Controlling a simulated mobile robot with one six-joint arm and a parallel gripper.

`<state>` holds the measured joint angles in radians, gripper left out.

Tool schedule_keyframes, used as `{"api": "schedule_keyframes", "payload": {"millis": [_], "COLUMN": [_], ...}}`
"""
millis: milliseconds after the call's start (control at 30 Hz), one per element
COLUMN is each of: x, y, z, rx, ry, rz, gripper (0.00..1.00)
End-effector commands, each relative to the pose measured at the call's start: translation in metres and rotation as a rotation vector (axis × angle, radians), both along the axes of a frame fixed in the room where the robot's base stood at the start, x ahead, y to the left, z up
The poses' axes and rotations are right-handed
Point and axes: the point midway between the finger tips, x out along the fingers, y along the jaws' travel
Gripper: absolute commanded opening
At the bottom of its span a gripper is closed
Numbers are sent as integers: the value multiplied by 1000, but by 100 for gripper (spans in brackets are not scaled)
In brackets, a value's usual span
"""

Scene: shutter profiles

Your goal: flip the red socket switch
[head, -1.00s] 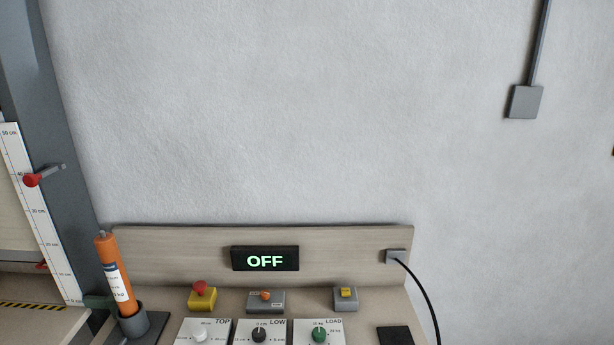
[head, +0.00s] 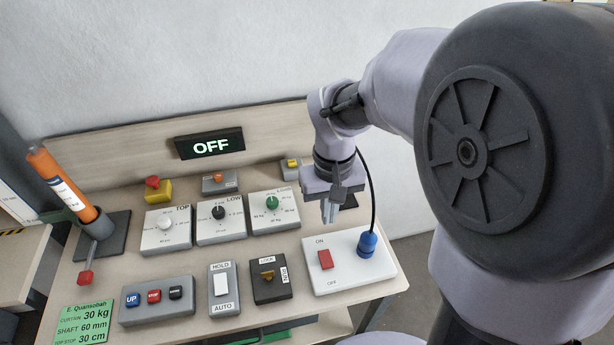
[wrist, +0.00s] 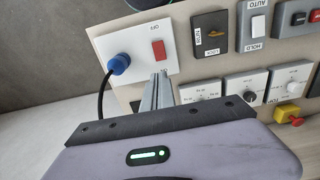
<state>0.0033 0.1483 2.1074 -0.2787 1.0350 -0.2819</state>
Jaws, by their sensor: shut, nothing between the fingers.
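The red socket switch (head: 325,259) sits on a white socket plate (head: 352,282) at the right of the panel, with ON printed at its far edge and OFF at its near edge. A blue plug (head: 367,243) with a black cable is in the same plate, right of the switch. My gripper (head: 329,218) is shut and empty, pointing down above the far side of the plate. In the wrist view the fingertips (wrist: 161,76) appear close to the ON side of the red switch (wrist: 158,49). I cannot tell whether they touch anything.
A key switch box (head: 271,283) and a HOLD/AUTO rocker (head: 222,289) stand left of the plate. TOP, LOW and LOAD dial boxes (head: 274,212) lie behind. A red emergency button (head: 152,182) is at the back left. The display (head: 209,144) reads OFF.

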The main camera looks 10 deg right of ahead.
Motion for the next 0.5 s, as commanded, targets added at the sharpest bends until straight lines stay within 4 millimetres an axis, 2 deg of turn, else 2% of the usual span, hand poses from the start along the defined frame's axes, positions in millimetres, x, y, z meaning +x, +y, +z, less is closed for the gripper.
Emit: {"api": "schedule_keyframes", "payload": {"millis": [133,233,500], "x": [0,-1,-1], "y": [0,0,0], "z": [-3,-15,-75], "rx": [1,1,1], "ry": [0,3,3], "rz": [-1,-2,-2], "gripper": [0,0,0]}}
